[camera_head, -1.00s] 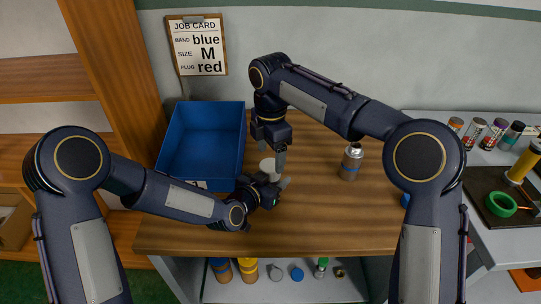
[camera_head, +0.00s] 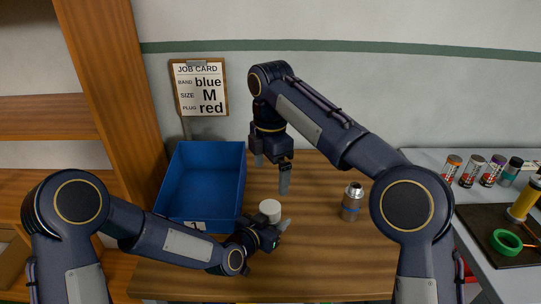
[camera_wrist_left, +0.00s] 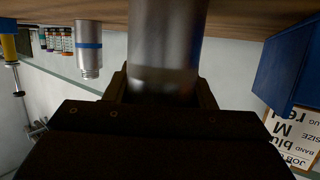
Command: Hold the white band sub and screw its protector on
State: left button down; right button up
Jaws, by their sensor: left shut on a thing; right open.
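My left gripper (camera_head: 272,234) is shut on an upright metal sub (camera_wrist_left: 165,40), which fills the middle of the left wrist view. A pale band shows faintly around it near the jaws; its upper end is hidden behind the gripper there. In the head view a round white cap-like top (camera_head: 270,208) shows just behind the left gripper, apparently on the held sub; I cannot tell how tightly it sits. My right gripper (camera_head: 272,175) is open and empty, fingers pointing down, above and behind the white top, apart from it.
A blue-band sub (camera_head: 352,203) stands upright at right on the table; it also shows in the left wrist view (camera_wrist_left: 89,48). A blue bin (camera_head: 205,180) is at left. The job card (camera_head: 200,88) hangs behind. A side bench holds several small jars and a green ring (camera_head: 507,242).

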jog(key=shift+r, duration=2.3)
pick_arm(q)
jog(key=c, duration=0.6)
grip_release()
jog(key=shift+o, duration=0.2)
jog(key=b+v, duration=0.1)
jog(key=v, duration=0.5)
jog(key=shift+s+a+r, duration=0.1)
jog(key=shift+s+a, duration=0.1)
jog(key=shift+s, duration=0.1)
jog(key=shift+s+a+r, duration=0.2)
jog(key=shift+s+a, duration=0.05)
jog(key=shift+s, duration=0.2)
pick_arm(e)
jog(key=shift+f, duration=0.7)
jog(key=shift+d+r, duration=0.1)
